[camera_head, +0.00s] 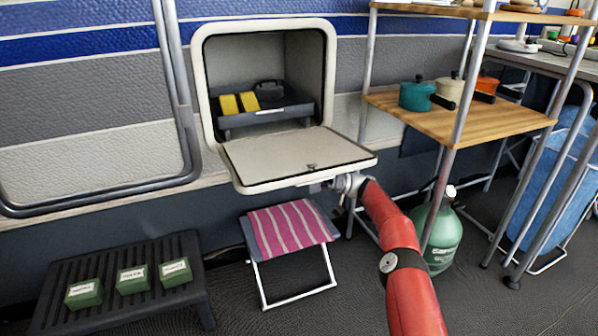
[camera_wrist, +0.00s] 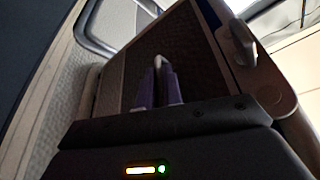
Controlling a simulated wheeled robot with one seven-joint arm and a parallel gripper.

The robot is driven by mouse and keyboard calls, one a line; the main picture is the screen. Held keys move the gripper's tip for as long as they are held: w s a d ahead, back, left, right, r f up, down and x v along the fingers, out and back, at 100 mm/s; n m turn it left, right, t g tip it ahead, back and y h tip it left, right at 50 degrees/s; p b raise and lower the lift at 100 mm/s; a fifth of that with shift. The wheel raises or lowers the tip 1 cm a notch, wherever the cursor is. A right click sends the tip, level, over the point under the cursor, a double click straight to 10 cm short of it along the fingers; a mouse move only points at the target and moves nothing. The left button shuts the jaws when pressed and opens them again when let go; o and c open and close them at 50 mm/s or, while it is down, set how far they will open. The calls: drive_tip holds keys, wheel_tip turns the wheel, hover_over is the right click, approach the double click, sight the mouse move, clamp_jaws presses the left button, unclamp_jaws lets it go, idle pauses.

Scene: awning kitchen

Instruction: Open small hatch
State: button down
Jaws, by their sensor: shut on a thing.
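The small hatch is a framed opening in the caravan wall. Its door (camera_head: 295,155) is hinged at the bottom and lies folded down, about level, in the head view. In the wrist view the fingers (camera_wrist: 159,85) are close together against a dark panel; the exact contact is hard to see. It is shut on the hatch door.
A shelf rack with a wooden shelf (camera_head: 460,119) and pots stands right of the hatch. A striped folding stool (camera_head: 290,228) is below the door. A green gas bottle (camera_head: 437,236) stands beside my arm. A black step (camera_head: 120,270) with green boxes is at lower left.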

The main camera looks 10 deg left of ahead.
drive_tip(key=shift+s+a+f+n+g, duration=0.1)
drive_tip(key=shift+a+f+n+g, duration=0.15)
drive_tip(key=shift+f+g, duration=0.2)
drive_tip(key=shift+f, duration=0.15)
drive_tip(key=c, duration=1.6)
unclamp_jaws()
drive_tip(key=shift+a, duration=0.1)
drive_tip(key=shift+o, duration=0.2)
drive_tip(key=shift+t, duration=0.25)
drive_tip(key=shift+d, duration=0.2)
